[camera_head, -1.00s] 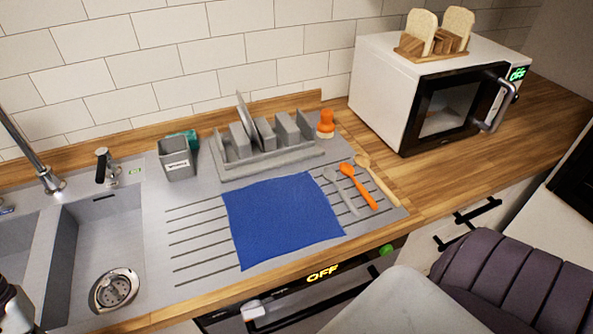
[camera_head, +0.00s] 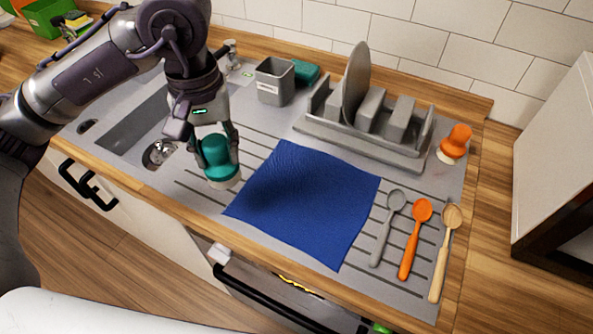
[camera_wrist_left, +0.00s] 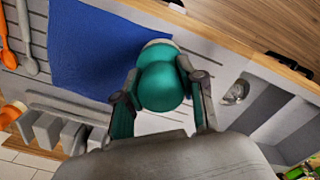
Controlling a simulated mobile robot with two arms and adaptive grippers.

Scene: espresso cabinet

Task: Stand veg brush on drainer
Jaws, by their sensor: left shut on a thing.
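A teal brush (camera_head: 219,158) with pale bristles at its lower end is held roughly upright between the fingers of my left gripper (camera_head: 216,145). It is over the left part of the grey ribbed drainer (camera_head: 200,193), left of the blue cloth (camera_head: 310,205). I cannot tell whether its bristles touch the drainer. In the left wrist view, the teal brush (camera_wrist_left: 160,85) sits between both fingers of the left gripper (camera_wrist_left: 158,95), by the blue cloth (camera_wrist_left: 90,45). My right gripper is out of view.
A grey dish rack (camera_head: 370,145) with a plate, a grey caddy (camera_head: 275,80) and a teal sponge (camera_head: 304,72) stand behind. An orange brush (camera_head: 456,142) stands at the right. A grey spoon (camera_head: 385,230), orange spoon (camera_head: 413,240) and wooden spoon (camera_head: 443,255) lie right of the cloth.

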